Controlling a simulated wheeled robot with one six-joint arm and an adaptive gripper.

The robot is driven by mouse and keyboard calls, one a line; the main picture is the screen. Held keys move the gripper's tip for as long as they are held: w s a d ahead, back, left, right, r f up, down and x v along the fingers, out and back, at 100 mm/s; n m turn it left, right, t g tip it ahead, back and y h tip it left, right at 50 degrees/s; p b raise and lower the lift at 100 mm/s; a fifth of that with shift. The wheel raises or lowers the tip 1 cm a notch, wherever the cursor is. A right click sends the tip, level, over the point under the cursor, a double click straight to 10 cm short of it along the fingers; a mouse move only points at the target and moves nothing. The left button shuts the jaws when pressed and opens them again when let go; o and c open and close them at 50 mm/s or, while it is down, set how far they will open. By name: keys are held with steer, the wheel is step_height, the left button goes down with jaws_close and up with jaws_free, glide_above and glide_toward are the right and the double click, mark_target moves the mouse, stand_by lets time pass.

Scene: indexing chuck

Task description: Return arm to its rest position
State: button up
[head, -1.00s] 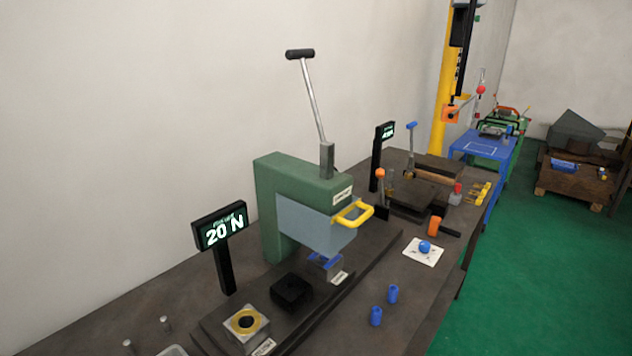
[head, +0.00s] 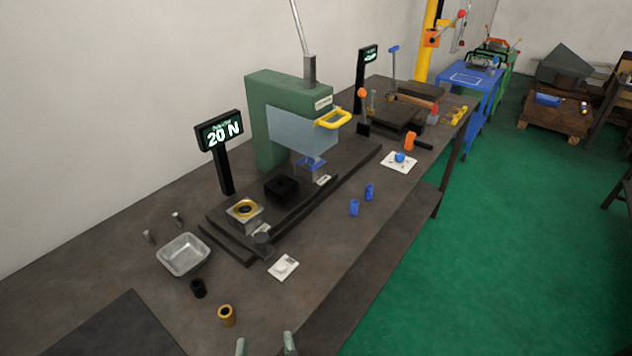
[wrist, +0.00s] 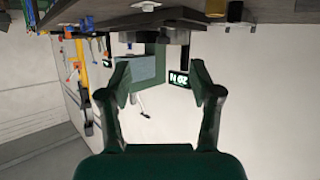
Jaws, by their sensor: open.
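My gripper shows in the wrist view (wrist: 158,78) with its two dark green fingers spread wide and nothing between them. In the head view only its two pale green fingertips (head: 265,344) show at the bottom edge, apart from each other, near the bench's front edge. The rest of my arm is hidden below the frame. The wrist view appears upside down, with the bench (wrist: 200,14) along its top. The green press (wrist: 150,65) and its display (wrist: 179,78) show beyond the fingers, not touched by them.
In the head view the green press (head: 262,120) with its yellow handle and the 20 N display (head: 220,131) stand on the bench. A metal tray (head: 183,255), a brass bushing (head: 227,315) and a black bushing (head: 198,288) lie nearby. The green floor (head: 500,270) at right is clear.

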steer(key=s+d+f+n+y, duration=0.1)
steer(key=s+d+f+n, duration=0.3)
steer(key=d+f, duration=1.05)
steer(key=s+d+r+m+h, duration=0.1)
steer(key=s+d+m, duration=0.2)
steer(key=s+d, duration=0.3)
steer(key=s+d+r+m+t+h, duration=0.1)
steer(key=s+d, duration=0.5)
steer(key=s, duration=0.6)
steer(key=shift+s+r+m+h, duration=0.4)
steer(key=shift+r+m, duration=0.3)
steer(key=shift+m, duration=0.4)
steer(key=shift+w, duration=0.1)
